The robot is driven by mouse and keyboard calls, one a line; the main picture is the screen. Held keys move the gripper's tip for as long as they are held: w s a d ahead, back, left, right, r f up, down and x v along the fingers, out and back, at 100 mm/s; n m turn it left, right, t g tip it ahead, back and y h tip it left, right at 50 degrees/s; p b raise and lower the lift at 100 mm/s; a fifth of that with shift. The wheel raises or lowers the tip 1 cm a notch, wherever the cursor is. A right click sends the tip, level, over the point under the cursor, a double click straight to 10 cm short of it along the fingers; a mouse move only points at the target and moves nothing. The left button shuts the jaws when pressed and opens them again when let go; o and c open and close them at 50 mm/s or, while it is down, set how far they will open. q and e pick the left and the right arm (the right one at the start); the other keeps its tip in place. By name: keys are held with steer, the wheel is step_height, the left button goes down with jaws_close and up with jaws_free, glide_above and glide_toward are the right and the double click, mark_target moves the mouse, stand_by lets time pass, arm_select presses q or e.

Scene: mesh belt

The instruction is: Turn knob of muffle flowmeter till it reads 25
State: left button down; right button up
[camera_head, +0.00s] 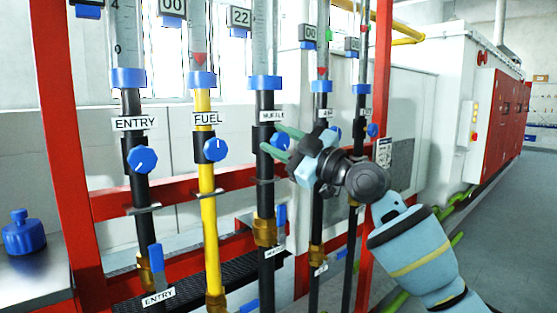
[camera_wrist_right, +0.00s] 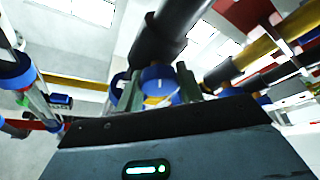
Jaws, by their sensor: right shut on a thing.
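The muffle flowmeter is the black pipe (camera_head: 265,190) under the partly covered label "MUFFLE" (camera_head: 271,116). The small display (camera_head: 240,17) beside its tube reads 22. Its blue knob (camera_head: 281,141) sits just below the label and is partly hidden by the green fingers. My right gripper (camera_head: 283,142) reaches in from the right and is shut on this knob. In the right wrist view the blue knob (camera_wrist_right: 157,79), with a pale mark on it, sits between the two fingers. My left gripper is not in view.
The entry knob (camera_head: 142,159) and fuel knob (camera_head: 215,149) stand to the left on neighbouring pipes. More flowmeter pipes (camera_head: 317,220) stand close on the right, beside my right gripper. A red frame (camera_head: 170,190) runs behind the pipes. The floor at the far right (camera_head: 500,210) is clear.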

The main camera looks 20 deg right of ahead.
steer(key=shift+f+n+g+y+b, duration=0.15)
steer(key=shift+n+g+y+b, duration=0.15)
steer(key=shift+n+g+b, duration=0.6)
steer(key=shift+n, duration=0.5)
steer(key=o, duration=1)
